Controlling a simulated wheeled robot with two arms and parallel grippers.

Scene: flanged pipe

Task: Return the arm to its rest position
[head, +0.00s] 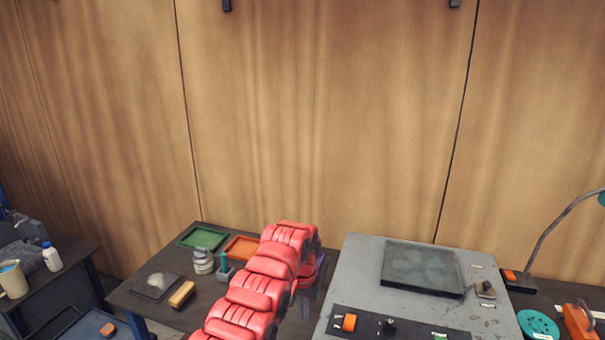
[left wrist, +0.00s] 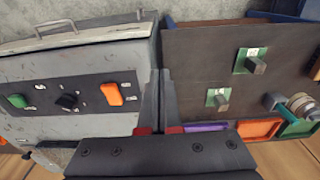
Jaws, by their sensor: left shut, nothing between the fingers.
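My left arm (head: 245,305), covered in red padded segments, rises from the bottom of the head view and bends down at its top. It hides most of its own gripper there. In the left wrist view my left gripper (left wrist: 161,98) has its two dark fingers together, with nothing between them. The fingers point between the grey control box (left wrist: 65,60) and the dark bench top (left wrist: 195,75). From this view I cannot tell how far they are from either. My right gripper is not in view.
The grey box's dark glass-like plate (head: 422,268) lies right of my arm. A green tray (head: 203,238), an orange tray (head: 242,247) and a stacked grey metal piece (head: 203,262) are left of it. A lamp (head: 548,232) stands right. The wall is behind.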

